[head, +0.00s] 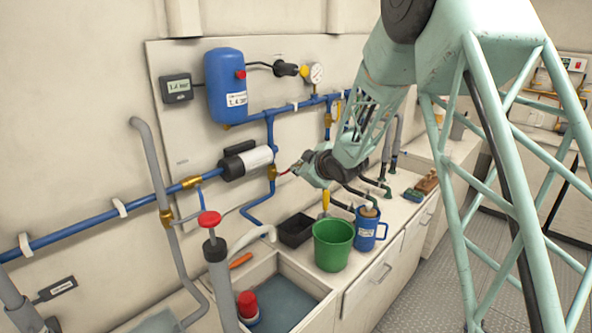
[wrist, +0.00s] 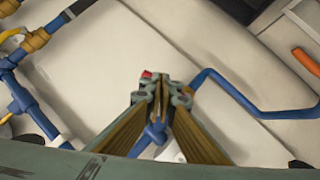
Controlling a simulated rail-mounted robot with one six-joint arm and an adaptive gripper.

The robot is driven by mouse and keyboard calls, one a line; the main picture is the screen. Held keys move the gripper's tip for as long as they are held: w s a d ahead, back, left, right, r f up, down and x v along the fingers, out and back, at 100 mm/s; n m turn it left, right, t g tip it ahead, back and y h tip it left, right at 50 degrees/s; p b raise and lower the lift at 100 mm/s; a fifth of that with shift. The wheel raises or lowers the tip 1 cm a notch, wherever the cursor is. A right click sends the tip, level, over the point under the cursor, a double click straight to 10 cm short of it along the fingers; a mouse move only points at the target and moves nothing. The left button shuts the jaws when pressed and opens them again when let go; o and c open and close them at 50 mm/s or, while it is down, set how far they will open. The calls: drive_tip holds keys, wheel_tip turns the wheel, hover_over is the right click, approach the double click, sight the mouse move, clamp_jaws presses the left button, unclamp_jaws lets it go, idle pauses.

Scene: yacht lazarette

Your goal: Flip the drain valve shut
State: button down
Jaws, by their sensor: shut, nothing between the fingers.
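The drain valve appears to be the brass fitting (head: 272,173) on the blue pipe below the pump, with a small red lever (head: 284,171) pointing right towards my gripper. My gripper (head: 297,170) is shut and empty, its tips close to the end of the red lever. In the wrist view my gripper (wrist: 160,83) is seen from behind with both fingers together. A bit of red lever (wrist: 147,74) shows just beside the fingertips. The fingers hide most of the valve, so I cannot tell whether they touch the lever.
A white-and-black pump (head: 247,161) is left of the valve, below a blue tank (head: 226,87). Below are a green bucket (head: 333,244), a blue jug (head: 369,228), a black tray (head: 296,229) and a sink (head: 318,288). Blue pipes (wrist: 232,92) run along the wall panel.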

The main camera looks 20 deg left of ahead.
drive_tip(key=w+d+r+p+v, duration=0.1)
drive_tip(key=w+v, duration=0.1)
drive_tip(key=v, duration=1.1)
drive_tip(key=shift+d, duration=0.3)
drive_tip(key=shift+r, duration=0.15)
drive_tip(key=s+d+r+m+h, duration=0.2)
drive_tip(key=s+d+r, duration=0.15)
drive_tip(key=d, duration=0.45)
drive_tip(key=s+d+r+m+h, duration=0.25)
drive_tip(key=d+r, duration=0.25)
drive_tip(key=d, duration=0.3)
drive_tip(key=s+d+r+m+h, duration=0.1)
drive_tip(key=s+d+r+m, duration=0.1)
drive_tip(key=s+d, duration=0.5)
drive_tip(key=s+d+r+m+h, duration=0.2)
drive_tip(key=s+d+r, duration=0.1)
drive_tip(key=s+d, duration=0.35)
drive_tip(key=s+d+m+g+h, duration=0.15)
drive_tip(key=s+d, duration=0.25)
drive_tip(key=s, duration=0.6)
drive_tip(key=s+d+m+g, duration=0.1)
drive_tip(key=s+d+m, duration=0.25)
drive_tip(key=s, duration=0.65)
drive_tip(key=s+f+m+g+y, duration=0.1)
drive_tip(key=s+f+m+g, duration=0.1)
drive_tip(key=s, duration=2)
drive_tip(key=shift+d+f+m+g, duration=0.25)
drive_tip(key=shift+f+m+g, duration=0.15)
drive_tip(key=shift+g, duration=0.15)
